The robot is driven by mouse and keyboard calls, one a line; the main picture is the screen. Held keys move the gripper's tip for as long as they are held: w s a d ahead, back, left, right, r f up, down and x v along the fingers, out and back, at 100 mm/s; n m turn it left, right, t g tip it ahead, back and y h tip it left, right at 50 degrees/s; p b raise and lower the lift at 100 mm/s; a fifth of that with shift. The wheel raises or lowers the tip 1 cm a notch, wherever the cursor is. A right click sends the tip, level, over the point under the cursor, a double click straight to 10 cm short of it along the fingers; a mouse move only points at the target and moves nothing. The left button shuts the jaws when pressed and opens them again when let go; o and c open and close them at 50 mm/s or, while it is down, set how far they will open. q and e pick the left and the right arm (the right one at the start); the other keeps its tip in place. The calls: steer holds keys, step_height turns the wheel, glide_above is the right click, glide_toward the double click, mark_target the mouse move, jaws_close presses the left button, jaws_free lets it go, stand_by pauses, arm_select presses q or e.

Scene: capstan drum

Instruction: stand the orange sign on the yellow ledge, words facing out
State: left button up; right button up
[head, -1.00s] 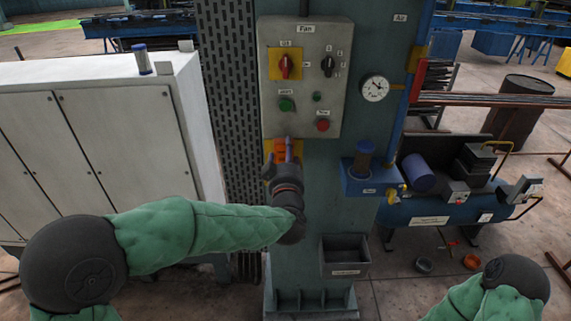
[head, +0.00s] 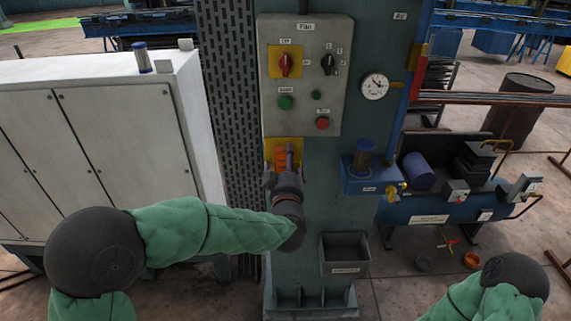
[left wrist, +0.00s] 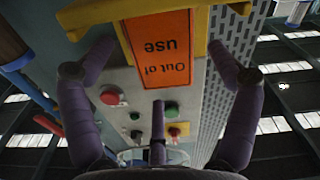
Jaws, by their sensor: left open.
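The orange sign (left wrist: 163,52) stands at the yellow ledge (left wrist: 96,13) in the left wrist view, which shows the scene upside down. Its words "Out of use" face my wrist camera, away from the green column. In the head view the sign (head: 279,159) is partly hidden by my left gripper (head: 283,172), with the yellow ledge (head: 270,146) around it. My left gripper also shows in the left wrist view (left wrist: 158,55), its purple fingers open and spread to either side of the sign, apart from it. My right gripper is not in view.
The grey Fan control box (head: 305,75) is just above the ledge. A gauge (head: 375,86) and a blue bracket with a cup (head: 366,175) are to the right. A grey bin (head: 345,255) hangs below. A white cabinet (head: 100,140) stands left.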

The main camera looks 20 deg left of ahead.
arm_select(q)
steer(key=shift+r, duration=0.1)
steer(key=shift+r, duration=0.15)
steer(key=shift+b+v, duration=0.95)
steer(key=shift+v, duration=5.1)
step_height(320, 180, down, 31)
steer(key=w+d+m+g+h, duration=0.1)
steer(key=d+m+g+h, duration=0.25)
steer(key=g+h, duration=0.3)
steer(key=s+f+m+g+h, duration=0.1)
steer(key=s+f+g, duration=0.9)
steer(key=s+f, duration=1.1)
steer(key=shift+d+h, duration=0.35)
steer(key=shift+h, duration=0.4)
